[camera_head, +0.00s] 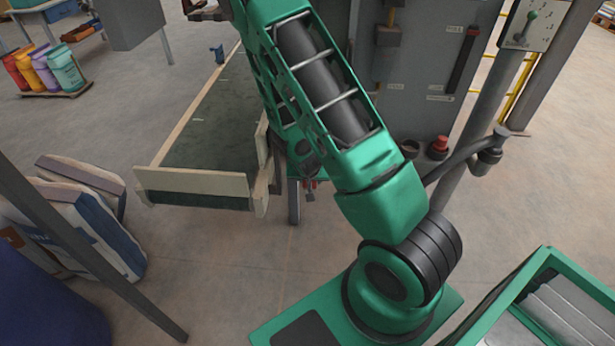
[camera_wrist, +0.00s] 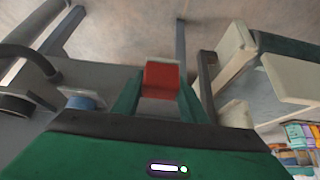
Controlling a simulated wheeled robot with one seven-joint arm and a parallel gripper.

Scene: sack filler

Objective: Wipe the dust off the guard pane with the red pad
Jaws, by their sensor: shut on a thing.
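In the wrist view the red pad (camera_wrist: 161,82) is a small red block with a paler top edge. My gripper (camera_wrist: 160,92) is shut on it, with a green finger on each side. The pad shows free floor behind it, and I see no contact with any surface. In the head view my green arm covers the middle, and I cannot make out the gripper or pad there. I cannot pick out the guard pane or any dust on it in either view.
A conveyor (camera_head: 212,128) with pale side boards lies left of my arm. A grey cabinet (camera_head: 425,75) with a red button (camera_head: 438,147) stands to the right, beside a dark pipe (camera_head: 465,152). Filled sacks (camera_head: 95,225) lie at the left. Floor between is clear.

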